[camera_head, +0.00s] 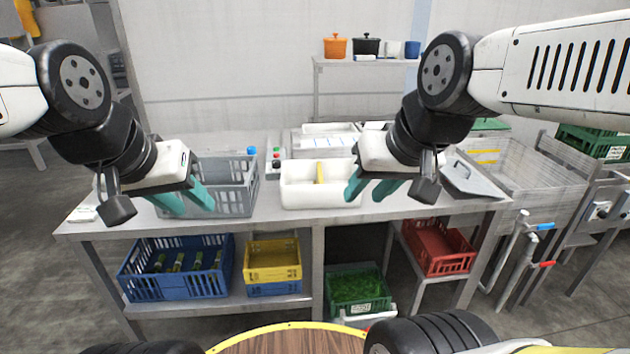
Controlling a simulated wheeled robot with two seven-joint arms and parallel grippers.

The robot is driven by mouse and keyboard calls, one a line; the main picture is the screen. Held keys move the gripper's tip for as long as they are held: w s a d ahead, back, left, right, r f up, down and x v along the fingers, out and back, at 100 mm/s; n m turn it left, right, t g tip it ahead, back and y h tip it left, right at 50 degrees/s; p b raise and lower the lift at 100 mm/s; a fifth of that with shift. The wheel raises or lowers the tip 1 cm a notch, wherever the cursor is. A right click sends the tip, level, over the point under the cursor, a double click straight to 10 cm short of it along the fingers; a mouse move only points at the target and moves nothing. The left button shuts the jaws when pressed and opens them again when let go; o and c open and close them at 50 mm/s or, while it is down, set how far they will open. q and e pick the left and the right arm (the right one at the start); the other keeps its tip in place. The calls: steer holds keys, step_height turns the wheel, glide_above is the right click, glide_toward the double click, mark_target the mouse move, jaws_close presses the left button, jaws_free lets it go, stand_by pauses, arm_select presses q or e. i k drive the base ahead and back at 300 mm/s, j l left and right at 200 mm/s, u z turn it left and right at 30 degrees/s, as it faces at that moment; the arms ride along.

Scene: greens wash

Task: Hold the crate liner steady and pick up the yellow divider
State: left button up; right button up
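The yellow divider (319,172) stands upright as a thin strip inside a white open tub (293,190) near the middle of the table. This tub may be the crate liner; I see no label on it. My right gripper (370,186) is open, its teal fingers pointing down at the tub's right end. I cannot tell whether a finger touches the tub. My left gripper (187,202) is open, its teal fingers in front of the left part of a grey slatted crate (235,200). The gripper hides part of that crate, and nothing shows between its fingers.
A grey metal lid or pan (470,181) lies at the table's right, beside a sink (520,170). Blue, yellow, green and red crates sit below. A shelf (350,61) with pots stands behind.

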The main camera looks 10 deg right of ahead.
mark_target(320, 178)
steer(key=i+z, duration=0.15)
steer(key=i, duration=0.8)
